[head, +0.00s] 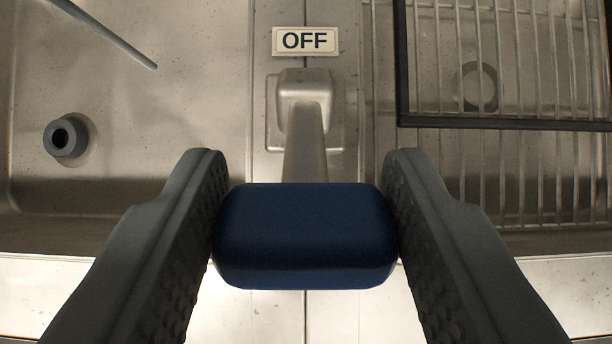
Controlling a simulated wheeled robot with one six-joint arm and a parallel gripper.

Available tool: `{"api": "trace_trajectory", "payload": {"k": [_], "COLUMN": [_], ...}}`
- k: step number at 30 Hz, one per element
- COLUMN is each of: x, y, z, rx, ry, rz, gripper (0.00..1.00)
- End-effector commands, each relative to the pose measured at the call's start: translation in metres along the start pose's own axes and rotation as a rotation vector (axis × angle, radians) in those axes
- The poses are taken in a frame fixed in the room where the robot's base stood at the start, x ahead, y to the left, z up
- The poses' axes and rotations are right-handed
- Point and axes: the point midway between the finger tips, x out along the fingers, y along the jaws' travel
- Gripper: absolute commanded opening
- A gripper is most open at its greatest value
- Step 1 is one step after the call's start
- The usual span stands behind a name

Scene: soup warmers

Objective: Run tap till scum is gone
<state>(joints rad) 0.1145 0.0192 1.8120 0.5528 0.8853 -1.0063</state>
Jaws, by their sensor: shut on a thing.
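My gripper (305,225) is shut on a dark blue handle (305,240) in the lower middle of the head view. One black finger presses on each end of it. A grey metal lever arm (306,145) runs from the handle up to a square mount (303,88) on the steel divider. A sign (306,41) reading OFF is fixed just above the mount. A thin metal pipe (115,38) slants in over the left basin at the top left; its end is open to view and I see no water at it. No scum shows.
A steel basin (190,100) with a grey drain standpipe (68,137) lies to the left. A basin at the right is covered by a wire rack (460,70) with a black frame, over a round drain (477,87). A pale steel front edge (60,285) runs along the bottom.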

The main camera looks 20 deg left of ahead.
Motion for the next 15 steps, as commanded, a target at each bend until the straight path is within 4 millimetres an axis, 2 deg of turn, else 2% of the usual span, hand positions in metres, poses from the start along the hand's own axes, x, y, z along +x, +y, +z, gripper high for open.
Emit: {"api": "trace_trajectory", "payload": {"k": [8, 15], "x": [0.000, 0.002], "y": [0.000, 0.000], "z": [-0.002, -0.012], "rx": [0.000, -0.002], "ry": [-0.011, -0.109], "rz": [-0.001, -0.001], "gripper": [0.18, 0.18]}}
